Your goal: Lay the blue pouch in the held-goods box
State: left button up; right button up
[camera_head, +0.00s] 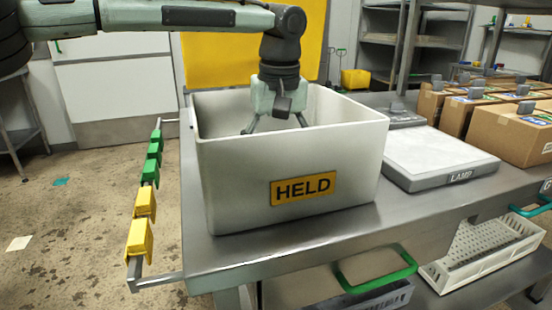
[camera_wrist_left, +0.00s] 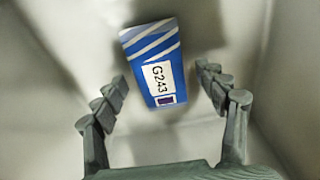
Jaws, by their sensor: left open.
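The held-goods box (camera_head: 225,175) is a pale open box with a yellow HELD label, standing on a steel table. My left gripper (camera_head: 276,124) reaches down into it from above, its fingers spread. In the left wrist view the blue pouch (camera_wrist_left: 153,62), with white stripes and a G243 label, lies inside the box's pale walls. It shows beyond and between the open fingertips of my left gripper (camera_wrist_left: 163,84), with gaps on both sides. The head view hides the pouch behind the box's front wall. My right gripper is not in view.
A flat white lamp panel (camera_head: 437,152) sits right of the box. Brown cartons (camera_head: 511,130) stand further right. A rail with green and yellow clips (camera_head: 140,240) runs along the table's left side. A white crate (camera_head: 484,252) is on the lower shelf.

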pick_arm(q)
jog(key=r, duration=0.4)
jog(key=shift+s+d+r, duration=0.1)
jog(key=shift+s+r, duration=0.15)
notch_tip(320, 180, up, 8)
jog(key=s+p, duration=0.1)
jog(key=shift+f, duration=0.25)
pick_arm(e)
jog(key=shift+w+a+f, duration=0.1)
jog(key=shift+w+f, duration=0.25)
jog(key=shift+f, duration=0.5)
pick_arm(q)
jog(key=shift+d, duration=0.1)
